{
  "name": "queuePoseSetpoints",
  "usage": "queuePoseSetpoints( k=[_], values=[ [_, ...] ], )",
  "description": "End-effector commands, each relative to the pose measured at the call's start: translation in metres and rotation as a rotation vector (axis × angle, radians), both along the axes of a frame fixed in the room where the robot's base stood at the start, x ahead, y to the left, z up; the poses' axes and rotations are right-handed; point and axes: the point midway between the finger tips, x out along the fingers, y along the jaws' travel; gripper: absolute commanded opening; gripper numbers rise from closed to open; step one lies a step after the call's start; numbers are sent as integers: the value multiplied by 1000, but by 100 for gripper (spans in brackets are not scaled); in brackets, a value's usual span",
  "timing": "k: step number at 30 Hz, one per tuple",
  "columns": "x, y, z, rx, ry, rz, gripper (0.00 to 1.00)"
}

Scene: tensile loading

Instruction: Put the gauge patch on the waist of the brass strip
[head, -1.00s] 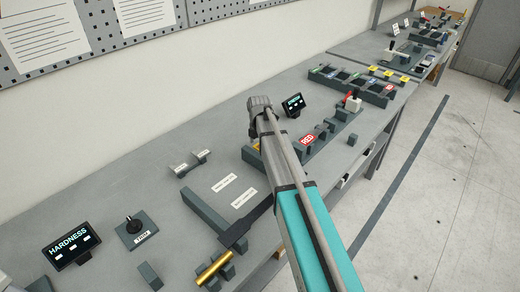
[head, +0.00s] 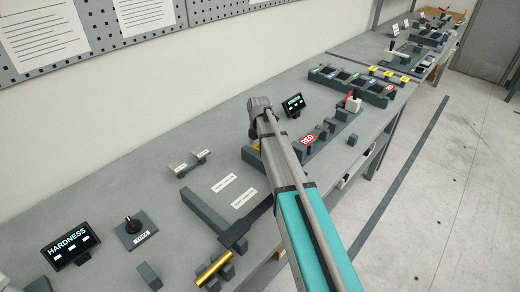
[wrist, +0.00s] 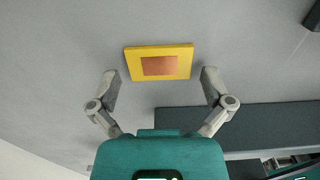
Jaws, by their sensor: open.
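The gauge patch (wrist: 160,65), a yellow square-edged piece with a copper-coloured rectangle in its middle, shows in the wrist view against the grey bench. My gripper (wrist: 160,82) is open, its two fingers spread to the left and right of the patch's near side, with nothing held. I cannot tell the height between fingers and patch. A small yellow bit (head: 256,146) shows beside my arm, too small to identify. I cannot make out the brass strip clearly in either view.
A dark bar (wrist: 265,117) lies right of the patch in the wrist view. In the head view, a brass-coloured rod (head: 213,268) rests on dark blocks at the front edge. A hardness display (head: 70,242) and a joystick box (head: 135,230) stand at left.

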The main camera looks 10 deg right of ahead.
Motion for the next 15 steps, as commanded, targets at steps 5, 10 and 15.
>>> queuePoseSetpoints(
  k=[5, 10, 15],
  values=[
    [0, 0, 0, 0, 0, 0, 100],
    [0, 0, 0, 0, 0, 0, 93],
    [0, 0, 0, 0, 0, 0, 61]
  ],
)
